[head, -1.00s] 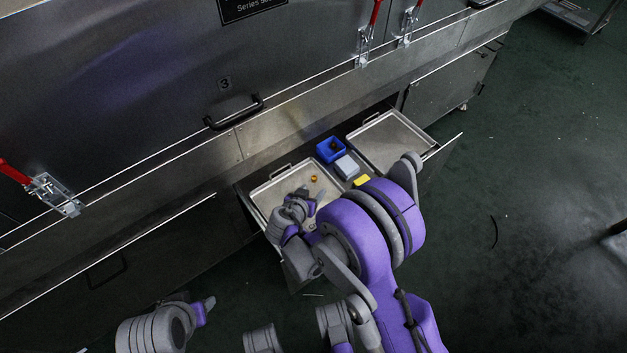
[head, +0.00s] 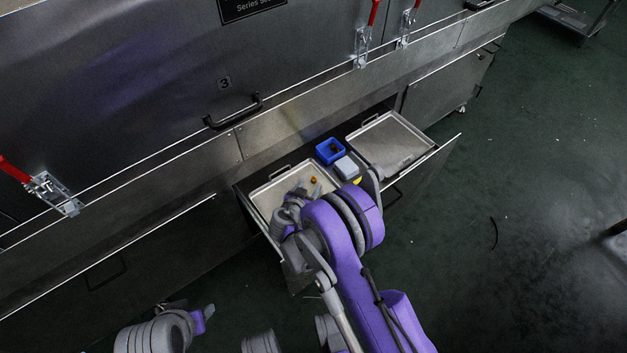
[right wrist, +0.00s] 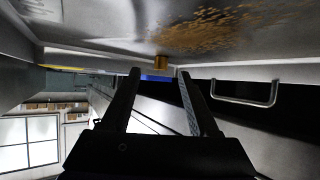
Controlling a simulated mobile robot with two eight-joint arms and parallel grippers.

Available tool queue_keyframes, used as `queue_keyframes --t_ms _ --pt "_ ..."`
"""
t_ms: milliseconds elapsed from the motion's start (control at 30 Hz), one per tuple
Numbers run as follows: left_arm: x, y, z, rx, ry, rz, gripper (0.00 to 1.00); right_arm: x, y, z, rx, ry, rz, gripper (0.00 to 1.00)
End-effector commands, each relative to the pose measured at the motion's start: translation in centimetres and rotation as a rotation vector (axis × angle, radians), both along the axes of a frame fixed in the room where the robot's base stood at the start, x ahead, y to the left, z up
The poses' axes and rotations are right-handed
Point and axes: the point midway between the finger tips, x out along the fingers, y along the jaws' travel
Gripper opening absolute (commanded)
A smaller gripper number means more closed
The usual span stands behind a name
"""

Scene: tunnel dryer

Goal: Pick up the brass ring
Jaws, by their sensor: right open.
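The brass ring (head: 313,180) is a small brass-coloured piece in the left metal tray (head: 256,193) of the open drawer. In the right wrist view the ring (right wrist: 160,62) lies just beyond the fingertips, in line with the gap between them. My right gripper (head: 301,190) is low over this tray, beside the ring, and my arm partly hides it. In the right wrist view the right gripper (right wrist: 158,74) is open, with nothing between its fingers. My left gripper (head: 209,311) is far off at lower left, over the floor; its jaws are too small to read.
A blue bin (head: 330,151) with dark contents and a grey box (head: 346,167) sit between the left tray and a bare right tray (head: 390,145). A yellow item (head: 357,181) is partly hidden by my arm. The tray handle (right wrist: 245,98) and drawer walls are close to the gripper.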

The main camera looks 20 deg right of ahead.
Motion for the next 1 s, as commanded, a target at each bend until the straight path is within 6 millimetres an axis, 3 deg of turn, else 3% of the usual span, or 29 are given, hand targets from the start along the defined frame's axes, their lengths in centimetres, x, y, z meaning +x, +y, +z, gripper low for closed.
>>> queue_keyframes --t_ms 200,433,767,1000 --pt "0.1 0.0 -0.9 0.0 0.002 0.0 0.5 2.3 -1.5 -1.5 0.0 0.0 -0.001 0.61" --pt "0.1 0.0 -0.9 0.0 0.002 0.0 0.5 2.3 -1.5 -1.4 -0.001 0.001 0.0 0.59" --pt "0.1 0.0 -0.9 0.0 0.002 0.0 0.5 2.3 -1.5 -1.4 0.0 0.0 0.0 0.0" --pt "0.1 0.0 -0.9 0.0 0.002 0.0 0.5 2.3 -1.5 -1.4 0.0 0.0 -0.001 0.0"
